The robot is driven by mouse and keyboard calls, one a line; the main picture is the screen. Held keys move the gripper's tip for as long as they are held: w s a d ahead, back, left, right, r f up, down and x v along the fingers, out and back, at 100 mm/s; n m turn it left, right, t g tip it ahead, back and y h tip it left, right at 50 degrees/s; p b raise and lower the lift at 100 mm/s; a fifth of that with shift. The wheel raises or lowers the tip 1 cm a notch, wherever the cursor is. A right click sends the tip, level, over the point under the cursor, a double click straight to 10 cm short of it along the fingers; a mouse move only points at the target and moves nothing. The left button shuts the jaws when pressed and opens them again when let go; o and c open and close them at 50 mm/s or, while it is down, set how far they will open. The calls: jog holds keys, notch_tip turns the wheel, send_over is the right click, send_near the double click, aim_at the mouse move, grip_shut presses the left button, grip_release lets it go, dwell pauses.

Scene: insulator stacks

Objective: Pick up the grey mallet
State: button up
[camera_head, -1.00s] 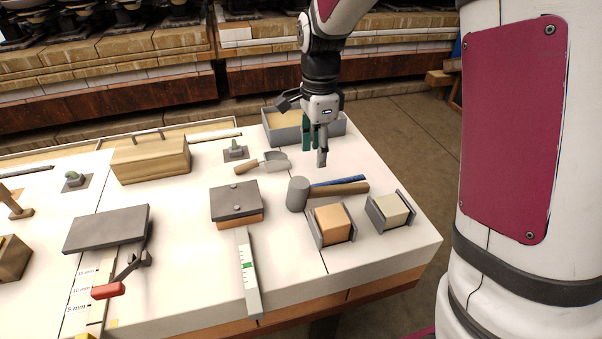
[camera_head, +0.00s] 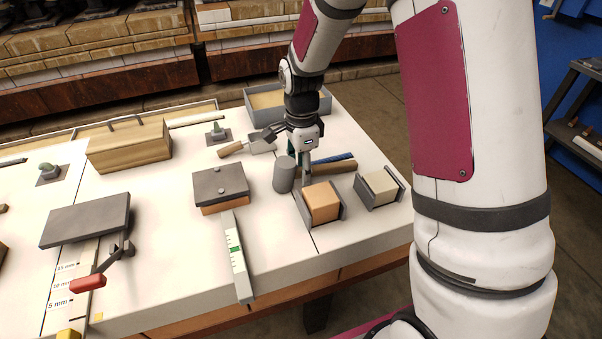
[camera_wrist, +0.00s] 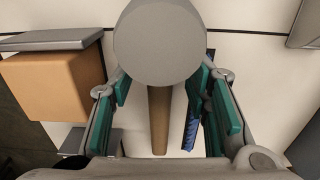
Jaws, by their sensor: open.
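The grey mallet lies on the white table, with its grey cylindrical head (camera_head: 285,174) to the left and its brown wooden handle (camera_head: 335,168) to the right. My gripper (camera_head: 302,172) is above the handle, close to the head. In the wrist view the mallet's round head (camera_wrist: 160,42) fills the top middle, and the handle (camera_wrist: 158,120) runs down between the two green-padded fingers of my gripper (camera_wrist: 165,95). The fingers are apart, with a gap on each side of the handle.
A blue brush-like strip (camera_wrist: 190,128) lies beside the handle, near one finger. An orange block in a grey holder (camera_head: 321,203) and a cream block in a holder (camera_head: 380,187) stand in front. A trowel (camera_head: 258,144) and grey tray (camera_head: 262,102) lie behind.

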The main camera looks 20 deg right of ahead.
jog(key=shift+f, duration=0.7)
grip_shut()
jog(key=shift+r, duration=0.1)
